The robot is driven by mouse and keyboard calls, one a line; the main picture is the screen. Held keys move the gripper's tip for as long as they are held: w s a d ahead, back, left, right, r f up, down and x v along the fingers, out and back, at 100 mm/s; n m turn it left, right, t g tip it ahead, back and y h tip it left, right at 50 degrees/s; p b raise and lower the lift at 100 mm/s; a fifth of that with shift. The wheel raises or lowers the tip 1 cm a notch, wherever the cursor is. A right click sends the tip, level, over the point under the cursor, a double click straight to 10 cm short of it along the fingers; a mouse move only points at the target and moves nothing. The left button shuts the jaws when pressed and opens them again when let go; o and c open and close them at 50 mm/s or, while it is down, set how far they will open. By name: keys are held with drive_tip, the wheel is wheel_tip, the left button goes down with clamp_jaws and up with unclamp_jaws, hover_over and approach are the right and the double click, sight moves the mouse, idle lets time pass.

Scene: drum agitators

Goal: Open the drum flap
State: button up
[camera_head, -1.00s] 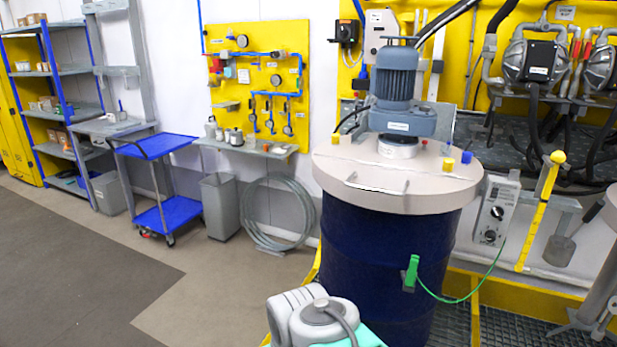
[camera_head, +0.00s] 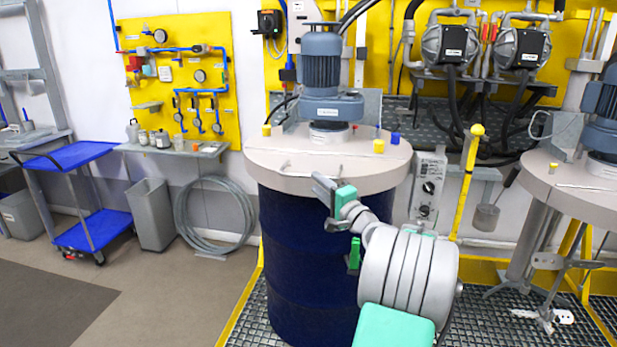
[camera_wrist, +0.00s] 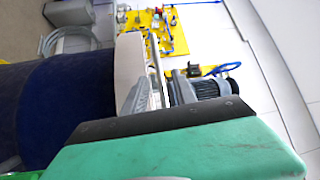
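The dark blue drum (camera_head: 305,260) stands upright in the middle of the head view. Its round beige lid (camera_head: 265,150) lies flat and the flap looks closed. A thin light bar handle (camera_head: 300,173) runs along the lid's front. A grey-blue motor (camera_head: 321,65) stands on the lid. My gripper (camera_head: 327,207) is at the front right rim of the lid, near the handle's right end. Its two grey fingers look apart with nothing between them. The wrist view shows the drum (camera_wrist: 60,110), lid edge (camera_wrist: 128,58) and handle (camera_wrist: 155,65) close to a grey finger. Contact cannot be told.
A grey control box (camera_head: 428,188) and yellow post (camera_head: 467,180) stand right of the drum. A second lidded vessel (camera_head: 570,190) is farther right. A blue cart (camera_head: 90,235) and grey bin (camera_head: 150,215) stand left; floor there is clear.

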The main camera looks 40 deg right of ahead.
sight(308, 176)
drive_tip(key=w, duration=0.3)
drive_tip(key=w+p, duration=0.1)
drive_tip(key=w, duration=0.1)
drive_tip(key=shift+w+d+r, duration=0.25)
drive_tip(key=shift+d+r, duration=0.1)
clamp_jaws()
idle(1.0)
